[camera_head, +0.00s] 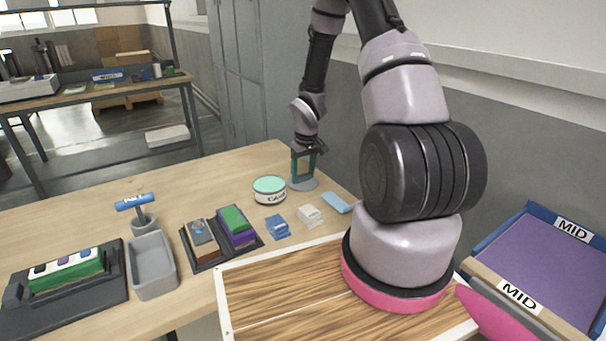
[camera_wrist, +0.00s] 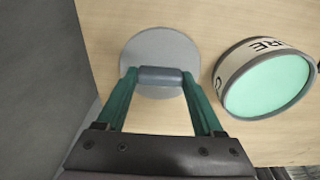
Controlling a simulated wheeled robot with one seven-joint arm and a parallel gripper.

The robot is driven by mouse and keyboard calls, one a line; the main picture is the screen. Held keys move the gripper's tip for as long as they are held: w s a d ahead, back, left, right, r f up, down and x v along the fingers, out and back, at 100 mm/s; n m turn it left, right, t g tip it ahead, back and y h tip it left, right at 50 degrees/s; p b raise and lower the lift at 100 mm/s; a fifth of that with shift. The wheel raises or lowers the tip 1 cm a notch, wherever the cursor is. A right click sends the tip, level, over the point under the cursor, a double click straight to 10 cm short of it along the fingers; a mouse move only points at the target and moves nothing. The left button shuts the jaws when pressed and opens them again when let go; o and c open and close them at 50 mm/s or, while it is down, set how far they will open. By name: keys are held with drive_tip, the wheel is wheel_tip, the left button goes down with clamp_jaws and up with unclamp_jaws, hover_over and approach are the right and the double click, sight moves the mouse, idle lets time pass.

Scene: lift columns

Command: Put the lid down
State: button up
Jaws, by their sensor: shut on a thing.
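The lid is a grey round disc (camera_head: 303,185) with a bar handle on top, at the far right part of the wooden table. In the wrist view the lid's disc (camera_wrist: 140,50) lies flat, and its handle (camera_wrist: 161,77) is between the green fingers of my gripper (camera_wrist: 160,85). My gripper (camera_head: 303,165) is shut on the handle and points down. The lid is at or just above the tabletop; I cannot tell whether it touches. A round white container (camera_head: 269,191) with a mint-green top and dark lettering stands beside it, apart; it also shows in the wrist view (camera_wrist: 268,85).
A blue block (camera_head: 277,227), a white block (camera_head: 310,214) and a light-blue piece (camera_head: 337,203) lie nearer. A black tray (camera_head: 255,247) with colored blocks, a grey bin (camera_head: 152,265) and a blue-handled tool (camera_head: 134,202) stand left. Bare table lies behind the container.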

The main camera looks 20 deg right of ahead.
drive_tip(key=o, duration=1.4)
drive_tip(key=shift+f, duration=0.15)
drive_tip(key=shift+c, duration=0.2)
wheel_tip(320, 180, up, 13)
drive_tip(key=s, duration=0.1)
wheel_tip(320, 180, up, 8)
drive_tip(key=m+t, duration=0.1)
hover_over(305, 183)
drive_tip(key=s, duration=0.2)
drive_tip(key=s+a+r+m+t, duration=0.2)
drive_tip(key=s+r, duration=0.4)
drive_tip(key=r, duration=0.5)
drive_tip(key=s+a+r+m+t+y, duration=0.1)
drive_tip(key=s+a+r, duration=0.1)
drive_tip(key=s+r, duration=0.3)
drive_tip(key=s+a+r+m+t, duration=0.1)
drive_tip(key=s+r, duration=0.4)
drive_tip(key=s, duration=0.5)
drive_tip(key=shift+a+r+m+t+y, duration=0.4)
drive_tip(key=shift+a+m, duration=0.3)
drive_tip(key=shift+a, duration=0.15)
